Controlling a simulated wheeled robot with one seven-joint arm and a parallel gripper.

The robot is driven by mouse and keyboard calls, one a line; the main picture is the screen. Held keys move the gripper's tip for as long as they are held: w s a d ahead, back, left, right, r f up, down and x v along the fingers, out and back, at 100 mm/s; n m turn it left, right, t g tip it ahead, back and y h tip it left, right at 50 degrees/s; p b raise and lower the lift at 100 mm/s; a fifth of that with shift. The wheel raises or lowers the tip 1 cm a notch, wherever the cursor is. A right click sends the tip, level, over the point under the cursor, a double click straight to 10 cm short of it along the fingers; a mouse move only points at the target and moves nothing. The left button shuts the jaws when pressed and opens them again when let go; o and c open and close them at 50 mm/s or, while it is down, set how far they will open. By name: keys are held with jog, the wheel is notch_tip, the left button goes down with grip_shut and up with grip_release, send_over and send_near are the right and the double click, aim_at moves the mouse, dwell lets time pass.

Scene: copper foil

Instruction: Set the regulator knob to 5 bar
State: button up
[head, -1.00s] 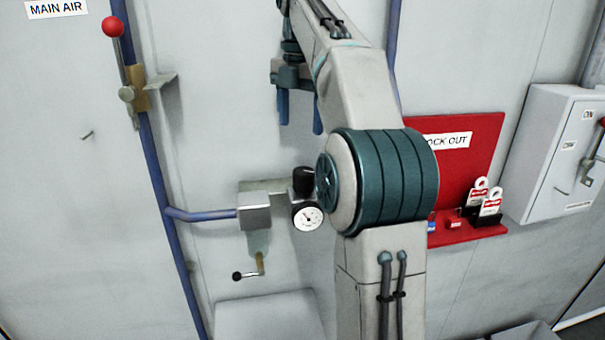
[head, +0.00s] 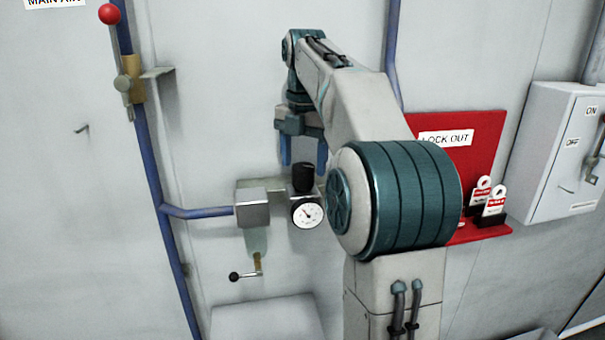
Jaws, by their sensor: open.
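The regulator knob (head: 303,177) is a black upright cylinder on top of the regulator, at the centre of the head view. The round white pressure gauge (head: 307,213) faces me just below it. Its dark needle shows, but the numbers are too small to read. My gripper (head: 304,165) points down with its two blue fingers apart. In the picture the fingers stand on either side of the knob's top. I cannot tell whether they touch it or how far in front they are. My arm's large joint is close to the gauge's right in the picture.
A grey metal block (head: 252,208) joins the blue pipe (head: 155,170) to the regulator. A small black-handled lever (head: 245,275) hangs below it. A red-ball lever (head: 110,15) is upper left. The red lockout board (head: 480,135) and a grey switch box (head: 560,150) are right.

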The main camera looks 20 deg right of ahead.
jog(key=shift+f, duration=1.3)
jog(key=c, duration=1)
jog(key=shift+m, duration=0.3)
